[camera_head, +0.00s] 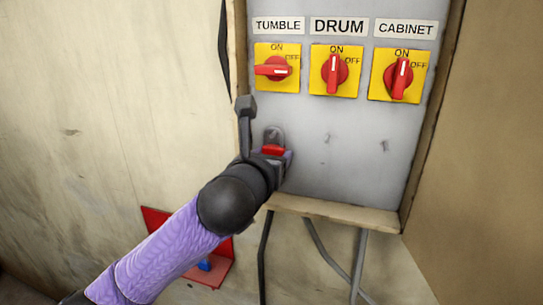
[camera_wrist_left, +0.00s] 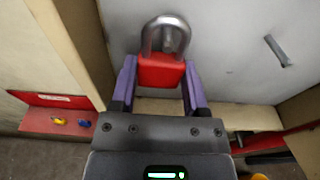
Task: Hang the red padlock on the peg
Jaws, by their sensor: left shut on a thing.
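The red padlock (camera_head: 272,149) is in front of the lower left of the grey panel (camera_head: 345,180), its grey shackle upward. My left gripper (camera_head: 274,155) is shut on its body. In the left wrist view the padlock (camera_wrist_left: 161,71) sits between the two purple fingers of the gripper (camera_wrist_left: 160,88). A short grey peg shape (camera_wrist_left: 171,41) shows within the shackle opening; I cannot tell whether it passes through. Two other pegs stand out from the panel, a middle one (camera_head: 327,138) and a right one (camera_head: 385,145). My right gripper is not in view.
Three red rotary switches on yellow plates, TUMBLE (camera_head: 272,68), DRUM (camera_head: 335,71) and CABINET (camera_head: 401,78), are above. A wooden ledge (camera_head: 335,212) edges the panel below, with cables under it. A red holder (camera_wrist_left: 60,101) carries a yellow padlock (camera_wrist_left: 58,121) and a blue padlock (camera_wrist_left: 84,123).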

